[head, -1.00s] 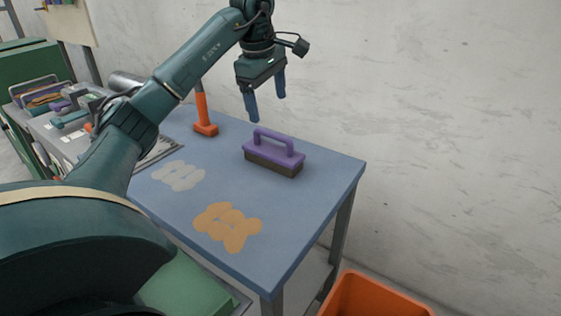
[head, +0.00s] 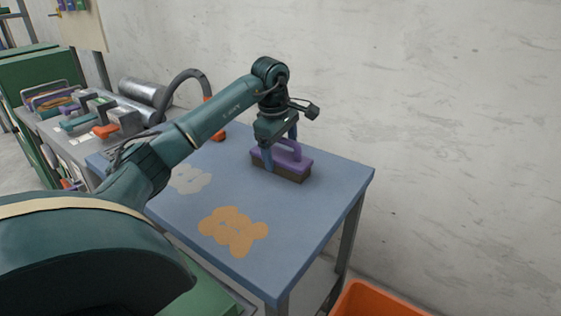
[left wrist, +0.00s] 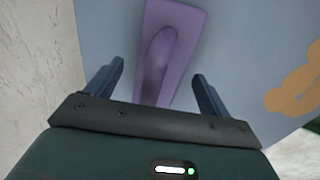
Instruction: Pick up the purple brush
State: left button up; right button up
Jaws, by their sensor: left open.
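The purple brush (head: 295,163) has a purple top with an arched handle and a dark brown bristle block. It stands upright on the blue table (head: 300,235). My left gripper (head: 281,150) is open and points down at the brush, with one finger on each side of the handle. In the left wrist view the brush (left wrist: 175,30) lies lengthwise between the spread fingers of the left gripper (left wrist: 158,88). I cannot tell if a finger touches it. My right gripper is not in view.
A tan patch (head: 235,230) and a pale patch (head: 190,179) mark the table. An orange-based tool (head: 219,134) is partly hidden behind my left arm. An orange bin (head: 375,302) stands below the table at right. A wall rises behind.

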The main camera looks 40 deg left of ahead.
pick_arm(q)
jog(key=shift+c, duration=0.4)
jog(key=c, duration=1.1)
jog(key=shift+o, duration=0.2)
jog(key=shift+r, duration=0.1)
notch_tip(320, 180, up, 10)
jog(key=shift+f+p, duration=0.1)
jog(key=shift+p, duration=0.65)
